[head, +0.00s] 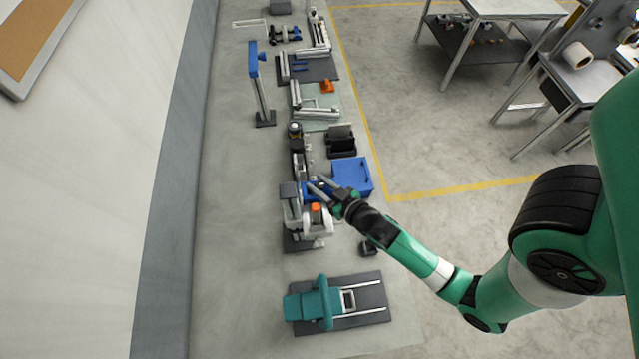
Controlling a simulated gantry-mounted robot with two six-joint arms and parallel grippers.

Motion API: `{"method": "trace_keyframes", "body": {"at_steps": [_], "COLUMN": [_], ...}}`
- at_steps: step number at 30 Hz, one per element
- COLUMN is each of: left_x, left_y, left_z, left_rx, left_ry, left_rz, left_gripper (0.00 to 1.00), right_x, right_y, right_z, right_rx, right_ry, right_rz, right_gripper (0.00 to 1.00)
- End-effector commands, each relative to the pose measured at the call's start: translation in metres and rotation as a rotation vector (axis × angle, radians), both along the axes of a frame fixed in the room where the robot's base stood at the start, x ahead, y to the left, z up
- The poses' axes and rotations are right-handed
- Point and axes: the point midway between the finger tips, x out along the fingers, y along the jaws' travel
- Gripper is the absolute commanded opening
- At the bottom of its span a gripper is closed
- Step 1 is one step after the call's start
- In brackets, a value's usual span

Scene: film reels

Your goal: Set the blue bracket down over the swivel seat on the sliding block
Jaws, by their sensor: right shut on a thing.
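My right gripper (322,187) reaches in from the right, over the small machine in the middle of the bench. It is shut on a small blue part, which I take to be the blue bracket (311,196). The fingers partly cover this part, and I cannot tell whether it touches the machine below. A dark narrow slide (298,165) runs just behind the gripper. The sliding block and its swivel seat are too small and too covered to make out. My left gripper is not in view.
A blue bin (353,177) and a black tray (341,146) stand right of the slide. A grey-white machine with an orange knob (315,208) is just below the gripper. A teal device (316,303) on a dark railed plate is nearer. The bench's left strip is mostly clear.

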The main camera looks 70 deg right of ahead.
Motion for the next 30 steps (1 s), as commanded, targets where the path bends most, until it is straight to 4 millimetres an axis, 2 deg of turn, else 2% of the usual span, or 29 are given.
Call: {"method": "trace_keyframes", "body": {"at_steps": [18, 19, 24, 25, 30], "left_x": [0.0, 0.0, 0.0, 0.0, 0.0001], "left_y": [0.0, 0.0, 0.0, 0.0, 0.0], "left_z": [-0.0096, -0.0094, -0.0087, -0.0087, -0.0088], "left_rx": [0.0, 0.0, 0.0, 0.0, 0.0], "left_ry": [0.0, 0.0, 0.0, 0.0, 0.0], "left_rz": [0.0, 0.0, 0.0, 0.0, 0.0], "left_gripper": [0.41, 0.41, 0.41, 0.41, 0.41], "right_x": [0.0004, 0.0004, 0.0004, 0.0002, 0.0001], "right_y": [-0.0001, -0.0001, -0.0001, 0.0, -0.0001], "right_z": [-0.0093, -0.0091, -0.0086, -0.0087, -0.009], "right_rx": [-0.001, -0.001, -0.001, -0.001, 0.0], "right_ry": [-0.002, -0.003, -0.002, -0.002, -0.001], "right_rz": [0.0, 0.0, 0.0, 0.0, 0.0], "right_gripper": [0.0, 0.38, 0.68, 0.71, 0.71]}}
